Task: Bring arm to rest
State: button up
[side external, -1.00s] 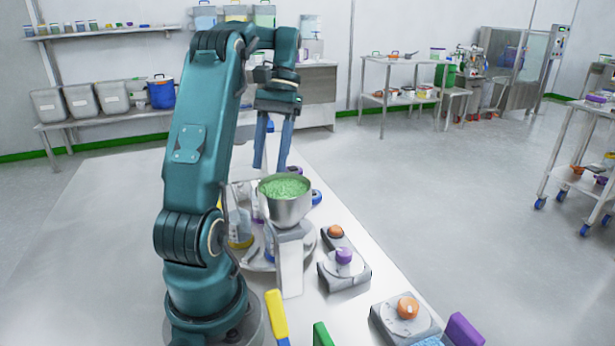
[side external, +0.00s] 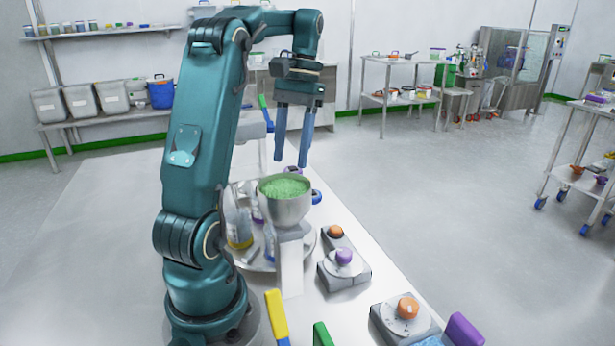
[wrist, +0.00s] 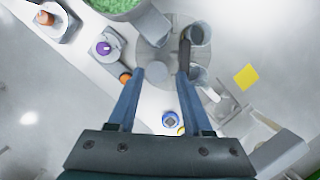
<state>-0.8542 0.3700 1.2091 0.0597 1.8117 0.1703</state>
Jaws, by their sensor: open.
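My gripper (side external: 291,162) is open and empty. In the side external view its two blue fingers point down, above and behind the metal bowl of green granules (side external: 284,190). In the wrist view the gripper (wrist: 158,72) spans free space over the bench. My teal arm is raised and bent over the bench.
The bowl stands on a grey stand beside a round turntable (wrist: 153,56) with containers. Knob boxes with a purple knob (side external: 344,256) and an orange knob (side external: 408,308) sit along the bench edge. Yellow (side external: 277,315) and green handles show at the front. The bench's left side is clear.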

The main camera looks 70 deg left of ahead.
jog(key=s+d+f+m+t+y, duration=0.1)
jog(key=d+m+t, duration=0.3)
jog(key=d, duration=0.6)
jog(key=s+d+f+m+t, duration=0.1)
jog(key=d+m+t, duration=0.3)
jog(key=d, duration=0.6)
jog(key=shift+s+d+f+y, duration=0.2)
jog(key=shift+d+f+y, duration=0.2)
jog(key=shift+f, duration=0.25)
